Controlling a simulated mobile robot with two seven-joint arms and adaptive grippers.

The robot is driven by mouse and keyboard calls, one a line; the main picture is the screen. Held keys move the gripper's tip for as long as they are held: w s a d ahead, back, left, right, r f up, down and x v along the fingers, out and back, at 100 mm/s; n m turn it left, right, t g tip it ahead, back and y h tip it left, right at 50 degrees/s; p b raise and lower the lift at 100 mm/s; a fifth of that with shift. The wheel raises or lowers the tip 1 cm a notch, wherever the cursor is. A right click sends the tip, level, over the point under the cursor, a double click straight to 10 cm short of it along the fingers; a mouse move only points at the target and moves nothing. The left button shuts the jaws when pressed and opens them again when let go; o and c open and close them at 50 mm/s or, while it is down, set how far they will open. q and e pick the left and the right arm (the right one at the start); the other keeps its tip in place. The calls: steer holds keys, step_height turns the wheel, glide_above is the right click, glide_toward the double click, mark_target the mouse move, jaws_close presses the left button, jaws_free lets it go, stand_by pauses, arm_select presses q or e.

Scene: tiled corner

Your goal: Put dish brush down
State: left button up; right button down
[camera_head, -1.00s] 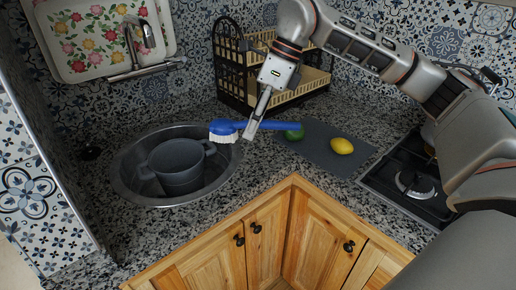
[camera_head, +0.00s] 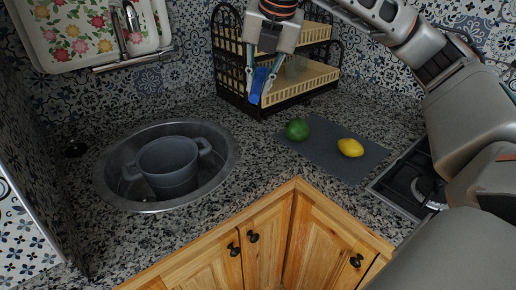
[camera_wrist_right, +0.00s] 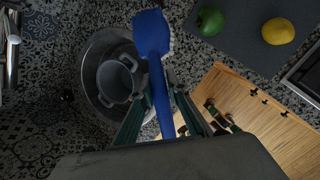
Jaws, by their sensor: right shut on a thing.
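The blue dish brush (camera_head: 259,84) is between the fingers of my right gripper (camera_head: 258,97), which is shut on it. In the head view the gripper points down in front of the left part of the dish rack (camera_head: 297,77), and the brush is partly hidden by the fingers. In the right wrist view the brush (camera_wrist_right: 152,34) shows its blue head beyond the fingertips and its handle running back between the fingers. I cannot tell whether the brush touches the rack. My left gripper is not in view.
A grey pot (camera_head: 168,168) stands in the round sink (camera_head: 224,172). A stove (camera_head: 407,186) is at the right. Speckled counter (camera_head: 250,150) between sink and board is bare.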

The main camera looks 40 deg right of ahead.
step_height(320, 180, down, 15)
steer(key=b, duration=0.3)
steer(key=shift+r, duration=0.15)
steer(key=shift+f+b, duration=0.85)
steer(key=shift+f, duration=1.8)
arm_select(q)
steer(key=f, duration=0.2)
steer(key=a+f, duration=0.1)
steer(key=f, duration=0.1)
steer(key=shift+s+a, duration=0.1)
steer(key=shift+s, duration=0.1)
arm_select(e)
steer(key=shift+r, duration=0.15)
steer(key=c, duration=2)
jaws_free()
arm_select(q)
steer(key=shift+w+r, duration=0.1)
arm_select(e)
steer(key=shift+o, duration=0.2)
